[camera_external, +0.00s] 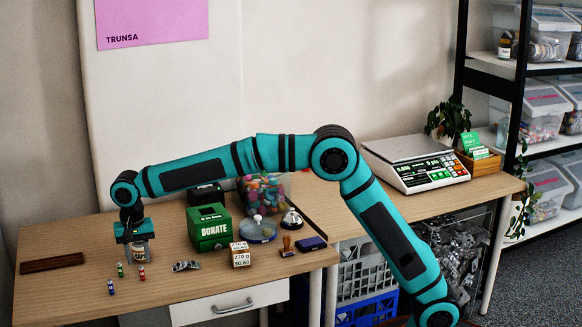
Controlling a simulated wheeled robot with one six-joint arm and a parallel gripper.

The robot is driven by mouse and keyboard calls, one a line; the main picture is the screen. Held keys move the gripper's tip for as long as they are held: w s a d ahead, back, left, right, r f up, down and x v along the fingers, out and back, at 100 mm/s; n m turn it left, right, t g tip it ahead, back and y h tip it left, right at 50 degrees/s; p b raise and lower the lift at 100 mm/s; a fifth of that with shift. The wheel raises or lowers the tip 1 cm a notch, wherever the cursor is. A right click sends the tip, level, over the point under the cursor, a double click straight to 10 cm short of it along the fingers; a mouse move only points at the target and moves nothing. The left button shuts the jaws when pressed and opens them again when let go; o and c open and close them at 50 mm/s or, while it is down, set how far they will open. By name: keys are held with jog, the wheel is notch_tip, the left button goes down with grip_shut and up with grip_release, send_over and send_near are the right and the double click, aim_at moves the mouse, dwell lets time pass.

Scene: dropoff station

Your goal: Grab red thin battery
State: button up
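A small thin red battery (142,273) stands upright on the wooden desk (205,290), at the left part of the picture. A green battery (120,269) stands to its left, and a blue one (111,287) stands nearer the front. My gripper (138,254) points down just behind the batteries, at a small pale jar (140,256). The gripper partly hides the jar. I cannot tell whether the fingers touch the jar or are open around it.
A green donate box (209,228), price blocks (241,256), a stamp (287,246) and a dark ink pad (312,243) stand to the right. A dark wooden strip (52,264) lies at the left. The front of the desk is mostly clear.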

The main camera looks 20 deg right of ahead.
aim_at(140, 266)
notch_tip(140, 266, down, 4)
jog(key=shift+d+f, duration=0.1)
jog(key=shift+f, duration=0.1)
jog(key=shift+c, duration=0.5)
grip_shut()
jog(key=shift+r, duration=0.1)
